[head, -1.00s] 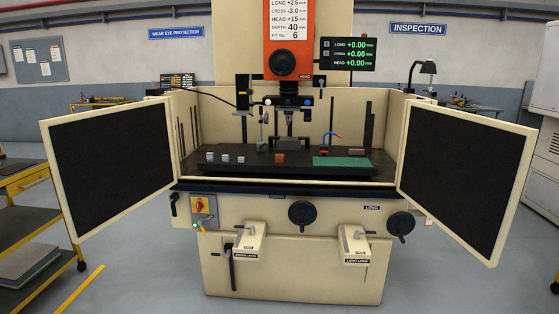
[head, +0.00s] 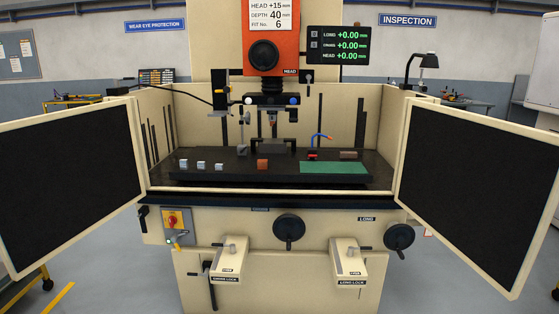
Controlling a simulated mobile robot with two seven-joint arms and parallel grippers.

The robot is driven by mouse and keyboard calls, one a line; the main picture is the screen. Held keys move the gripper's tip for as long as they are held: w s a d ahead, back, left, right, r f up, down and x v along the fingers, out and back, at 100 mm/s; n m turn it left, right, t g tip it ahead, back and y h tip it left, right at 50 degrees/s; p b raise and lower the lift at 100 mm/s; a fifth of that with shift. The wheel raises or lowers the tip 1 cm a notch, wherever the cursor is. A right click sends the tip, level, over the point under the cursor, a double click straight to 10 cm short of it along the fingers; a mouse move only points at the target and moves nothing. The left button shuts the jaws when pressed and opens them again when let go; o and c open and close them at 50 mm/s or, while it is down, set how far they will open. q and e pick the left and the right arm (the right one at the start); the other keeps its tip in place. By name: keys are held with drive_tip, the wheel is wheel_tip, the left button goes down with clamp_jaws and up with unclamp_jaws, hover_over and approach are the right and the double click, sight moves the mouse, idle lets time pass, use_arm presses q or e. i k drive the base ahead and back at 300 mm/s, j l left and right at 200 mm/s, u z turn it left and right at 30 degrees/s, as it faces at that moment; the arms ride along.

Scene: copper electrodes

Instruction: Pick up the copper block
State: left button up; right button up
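The copper block (head: 262,164) is a small orange-brown cube. It sits on the dark work table (head: 230,178) inside the machine's enclosure, near the middle. Several small silvery blocks (head: 201,166) stand in a row to its left. A green mat (head: 333,168) lies to its right. Neither of my grippers shows in the head view.
Open door panels flank the enclosure at left (head: 72,180) and right (head: 468,195). Handwheels (head: 289,228) and lock boxes (head: 230,260) jut from the front. The orange machine head (head: 272,40) hangs above the table. A brownish bar (head: 348,155) lies behind the mat.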

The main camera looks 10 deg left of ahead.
sight(262, 164)
drive_tip(key=i+j+z, duration=0.2)
drive_tip(key=i, duration=0.3)
drive_tip(key=i+j+z, duration=0.15)
drive_tip(key=i, duration=0.4)
